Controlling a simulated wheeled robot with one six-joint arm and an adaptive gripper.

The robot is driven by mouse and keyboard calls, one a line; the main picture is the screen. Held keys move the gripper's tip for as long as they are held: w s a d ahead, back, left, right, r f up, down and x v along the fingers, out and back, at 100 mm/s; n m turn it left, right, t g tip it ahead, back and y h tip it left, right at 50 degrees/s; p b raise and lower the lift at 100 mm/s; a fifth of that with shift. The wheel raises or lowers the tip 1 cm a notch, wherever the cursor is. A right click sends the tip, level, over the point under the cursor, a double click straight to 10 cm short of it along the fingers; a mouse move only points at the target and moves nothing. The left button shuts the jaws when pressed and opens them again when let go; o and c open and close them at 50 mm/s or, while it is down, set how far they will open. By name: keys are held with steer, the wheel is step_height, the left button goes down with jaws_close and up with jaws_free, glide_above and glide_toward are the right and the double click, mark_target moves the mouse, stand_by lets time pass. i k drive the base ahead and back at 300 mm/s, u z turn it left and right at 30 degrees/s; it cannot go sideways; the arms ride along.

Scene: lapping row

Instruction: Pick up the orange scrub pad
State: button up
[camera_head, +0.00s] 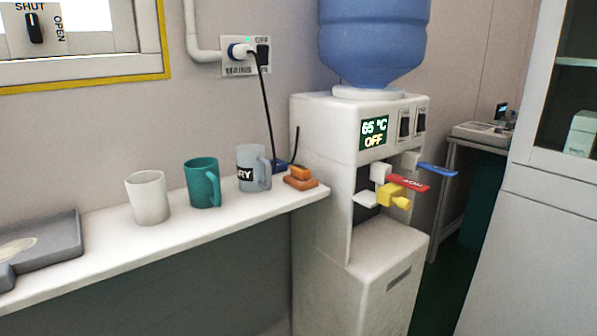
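The orange scrub pad (300,182) lies at the right end of the white shelf, close to the water dispenser. It is a flat orange-brown piece with a smaller raised block on top that looks like a grip. A grey mug (251,170) with dark lettering stands just to its left, and a small dark blue object (280,166) sits right behind it. My gripper is not in view.
The white shelf (110,254) also holds a teal mug (203,184), a white mug (148,198) and a grey tray (45,255). The water dispenser (340,240) stands at the shelf's right end, its coloured levers sticking out.

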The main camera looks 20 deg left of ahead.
mark_target(300, 178)
steer(key=u, duration=0.65)
steer(key=i, duration=0.8)
steer(key=u, duration=0.8)
